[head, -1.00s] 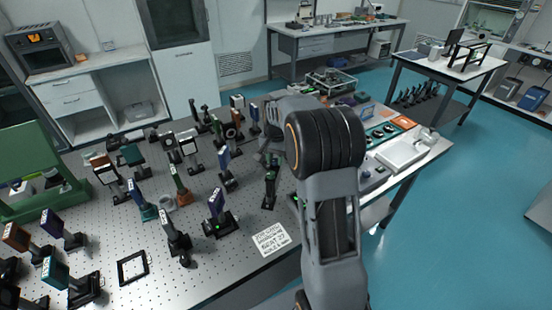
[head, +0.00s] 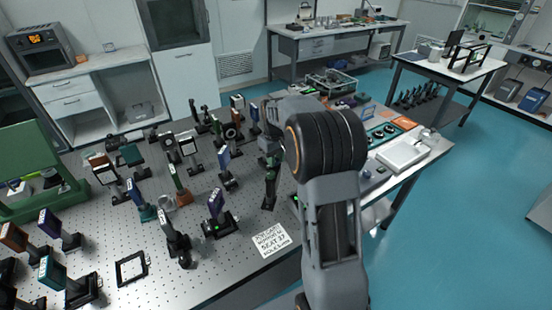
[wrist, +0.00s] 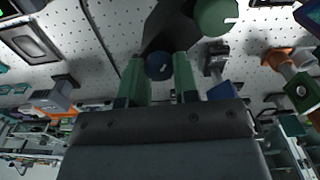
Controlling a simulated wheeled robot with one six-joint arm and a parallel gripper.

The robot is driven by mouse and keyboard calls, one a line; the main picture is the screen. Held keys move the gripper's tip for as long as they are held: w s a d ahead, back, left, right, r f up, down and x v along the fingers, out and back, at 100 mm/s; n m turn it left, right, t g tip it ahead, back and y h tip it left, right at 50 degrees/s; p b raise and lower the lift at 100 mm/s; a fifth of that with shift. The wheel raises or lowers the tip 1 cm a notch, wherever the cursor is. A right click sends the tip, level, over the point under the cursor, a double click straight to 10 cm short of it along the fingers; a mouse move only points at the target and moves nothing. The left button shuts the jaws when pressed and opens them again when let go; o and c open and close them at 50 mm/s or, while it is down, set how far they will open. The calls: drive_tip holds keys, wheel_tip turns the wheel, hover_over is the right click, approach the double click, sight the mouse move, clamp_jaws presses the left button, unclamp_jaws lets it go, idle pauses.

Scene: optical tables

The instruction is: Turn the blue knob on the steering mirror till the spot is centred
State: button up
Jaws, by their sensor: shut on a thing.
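The blue knob (wrist: 158,66) is a dark blue round cap with a pale mark on its face, seen in the wrist view. My gripper (wrist: 159,78) has its two green fingers on either side of the knob, shut on it. The dark steering mirror mount (wrist: 168,28) lies behind the knob. A larger green round knob (wrist: 215,17) is beside it, clear of the fingers. In the head view my gripper (head: 269,158) is at the top of a dark post-mounted piece (head: 270,190); the knob is hidden there. I cannot make out the light spot.
Several mirror mounts and posts crowd the perforated table (head: 150,240) to the left. A mount with a green light (head: 217,215) stands close by. A paper sign (head: 271,240) lies near the front edge. A black square frame (head: 132,268) lies farther left.

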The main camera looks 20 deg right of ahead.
drive_tip(key=shift+n, duration=1.1)
drive_tip(key=o, duration=0.9)
drive_tip(key=shift+o, duration=0.2)
drive_tip(key=shift+r, duration=0.1)
wheel_tip(320, 180, up, 14)
drive_tip(key=shift+b, duration=0.45)
